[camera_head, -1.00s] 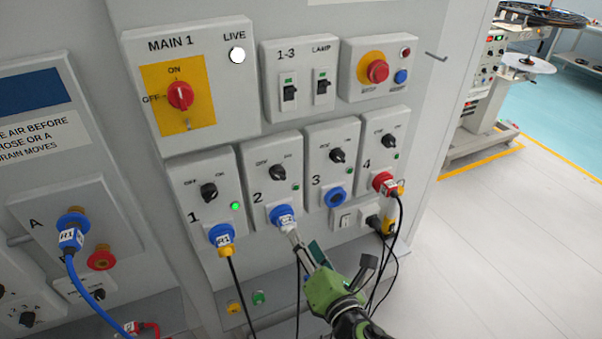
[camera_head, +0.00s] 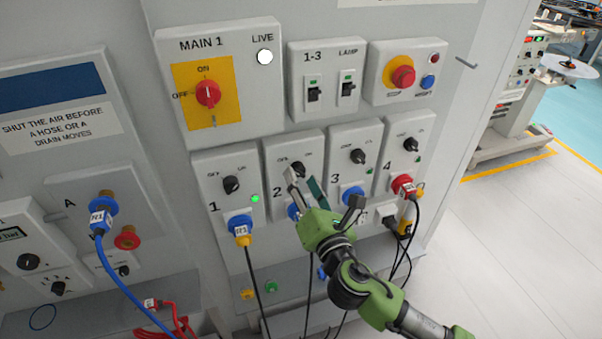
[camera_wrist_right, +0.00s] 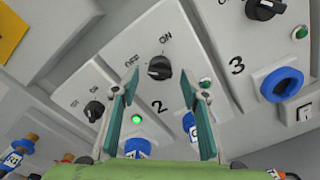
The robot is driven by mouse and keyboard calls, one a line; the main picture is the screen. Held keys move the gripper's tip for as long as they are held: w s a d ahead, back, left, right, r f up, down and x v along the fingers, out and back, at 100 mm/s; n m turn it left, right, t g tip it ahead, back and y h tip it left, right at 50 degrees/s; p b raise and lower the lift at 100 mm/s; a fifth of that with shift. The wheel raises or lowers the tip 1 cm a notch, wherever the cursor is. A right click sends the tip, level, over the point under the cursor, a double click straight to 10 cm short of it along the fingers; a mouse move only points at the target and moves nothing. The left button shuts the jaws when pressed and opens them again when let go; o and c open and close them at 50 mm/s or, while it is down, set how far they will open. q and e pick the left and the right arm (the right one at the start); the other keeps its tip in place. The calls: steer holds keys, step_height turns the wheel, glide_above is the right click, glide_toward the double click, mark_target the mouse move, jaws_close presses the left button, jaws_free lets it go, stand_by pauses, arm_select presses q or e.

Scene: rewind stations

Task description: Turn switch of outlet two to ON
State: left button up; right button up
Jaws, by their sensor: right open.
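Outlet two is a grey box with a black rotary switch (camera_head: 298,168), which also shows in the right wrist view (camera_wrist_right: 160,69). The switch's pale mark points left, away from the ON label. Outlet two's small lamp (camera_wrist_right: 205,83) is dark green, unlit. My right gripper (camera_head: 303,186) is in front of outlet two, just below the switch. In the right wrist view its teal fingers (camera_wrist_right: 160,84) are spread apart, one on each side of the switch, with nothing between them. The blue socket (camera_head: 293,212) of outlet two is partly hidden by my gripper. My left gripper is out of view.
Outlet one's switch (camera_head: 231,184) is to the left, with a lit green lamp (camera_head: 255,198). Outlet three's switch (camera_head: 358,156) is close on the right. The MAIN 1 box (camera_head: 247,90) is above. Black cables (camera_head: 253,283) hang below the outlets.

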steer(key=shift+x, duration=0.85)
steer(key=c, duration=1.1)
